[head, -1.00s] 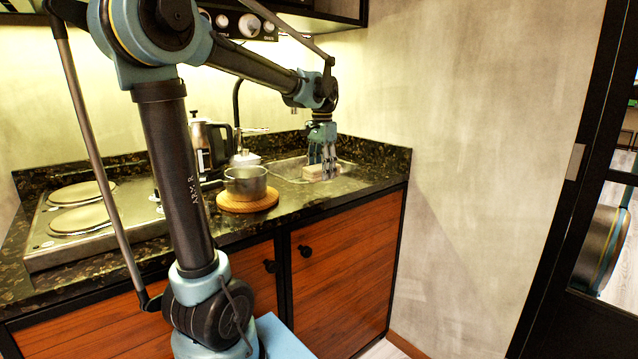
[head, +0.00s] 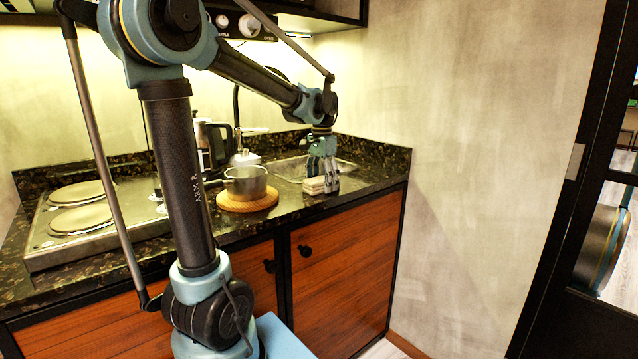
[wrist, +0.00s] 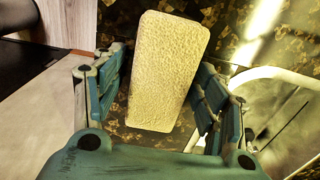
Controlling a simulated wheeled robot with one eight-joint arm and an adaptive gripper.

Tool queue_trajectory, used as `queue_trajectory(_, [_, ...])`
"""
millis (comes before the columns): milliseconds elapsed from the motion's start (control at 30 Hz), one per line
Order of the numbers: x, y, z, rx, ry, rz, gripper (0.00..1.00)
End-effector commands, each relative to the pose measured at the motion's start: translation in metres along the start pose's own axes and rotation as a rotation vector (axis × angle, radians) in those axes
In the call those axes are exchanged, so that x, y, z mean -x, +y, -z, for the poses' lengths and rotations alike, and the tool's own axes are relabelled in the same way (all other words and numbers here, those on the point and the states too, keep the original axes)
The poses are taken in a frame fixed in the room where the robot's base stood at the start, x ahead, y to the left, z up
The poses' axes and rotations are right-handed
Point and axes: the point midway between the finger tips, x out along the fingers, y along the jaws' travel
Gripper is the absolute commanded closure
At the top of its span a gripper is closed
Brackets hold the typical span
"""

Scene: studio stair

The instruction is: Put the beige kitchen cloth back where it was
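The beige kitchen cloth (head: 316,186) shows as a pale, rounded slab on the dark stone counter, at the front edge of the sink. In the wrist view the cloth (wrist: 165,75) has a bumpy, yellowish top and lies lengthwise between my fingers. My gripper (head: 322,182) points down over the cloth. In the wrist view my gripper (wrist: 160,95) has its fingers apart, one on each side of the cloth, with visible gaps. The gripper is open. The underside of the cloth is hidden.
The steel sink (head: 345,166) lies just behind the cloth. A soap dispenser (head: 243,157), a kettle (head: 205,140) and a hob (head: 85,215) are further left. The counter's front edge is close.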

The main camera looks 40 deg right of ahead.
Motion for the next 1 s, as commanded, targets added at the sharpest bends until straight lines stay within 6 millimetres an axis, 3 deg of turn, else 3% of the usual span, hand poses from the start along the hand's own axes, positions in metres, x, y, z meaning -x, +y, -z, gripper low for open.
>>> queue_trajectory(233, [0.003, 0.000, 0.000, 0.000, 0.000, 0.000, 0.34])
queue_trajectory(367, [0.014, 0.000, 0.000, 0.000, 0.000, 0.000, 0.34])
queue_trajectory(800, [0.090, 0.000, 0.000, 0.000, 0.000, 0.000, 0.34])
queue_trajectory(1000, [0.114, 0.000, 0.000, 0.000, 0.000, 0.000, 0.34])
